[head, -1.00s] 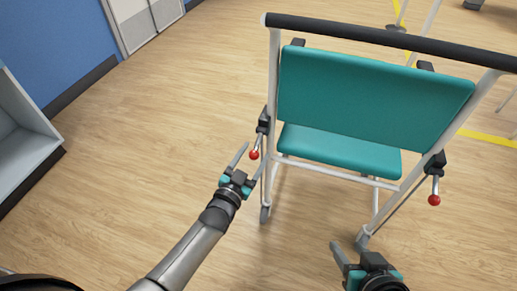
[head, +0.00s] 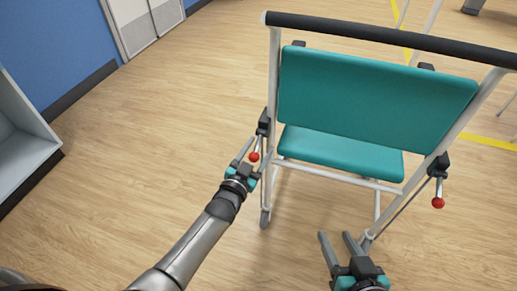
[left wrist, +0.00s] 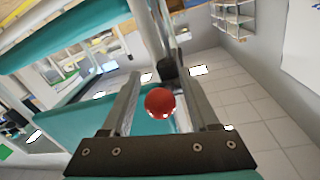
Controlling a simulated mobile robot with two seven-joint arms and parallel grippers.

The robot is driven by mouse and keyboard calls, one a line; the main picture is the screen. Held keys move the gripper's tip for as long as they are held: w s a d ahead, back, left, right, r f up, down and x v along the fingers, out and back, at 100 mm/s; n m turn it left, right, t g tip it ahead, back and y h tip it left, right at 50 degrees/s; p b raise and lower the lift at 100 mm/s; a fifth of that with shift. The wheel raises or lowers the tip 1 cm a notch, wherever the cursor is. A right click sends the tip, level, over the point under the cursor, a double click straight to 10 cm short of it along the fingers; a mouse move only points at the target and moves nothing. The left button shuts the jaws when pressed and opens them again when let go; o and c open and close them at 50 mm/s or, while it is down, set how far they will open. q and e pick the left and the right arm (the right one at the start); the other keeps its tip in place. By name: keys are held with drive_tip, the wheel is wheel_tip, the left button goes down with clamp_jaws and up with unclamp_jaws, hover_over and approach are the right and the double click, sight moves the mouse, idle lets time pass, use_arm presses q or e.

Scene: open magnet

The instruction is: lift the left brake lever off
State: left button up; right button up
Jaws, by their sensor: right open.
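The left brake lever (head: 257,144) is a short metal rod with a red ball knob (head: 254,157), on the left side of the teal wheelchair-like chair (head: 340,150). My left gripper (head: 259,149) is at this lever, its two fingers open to either side of the knob. In the left wrist view the red knob (left wrist: 160,103) sits between the fingers, with a gap visible on both sides. My right gripper (head: 335,236) is open and empty, low behind the chair. The right brake lever (head: 438,190), also red-knobbed, hangs on the chair's right side.
The black push bar (head: 390,37) spans the top of the chair's white frame. A grey cabinet (head: 20,140) stands at the left by a blue wall. The wooden floor (head: 150,130) between cabinet and chair is clear.

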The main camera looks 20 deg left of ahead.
use_arm(q)
clamp_jaws()
idle(1.2)
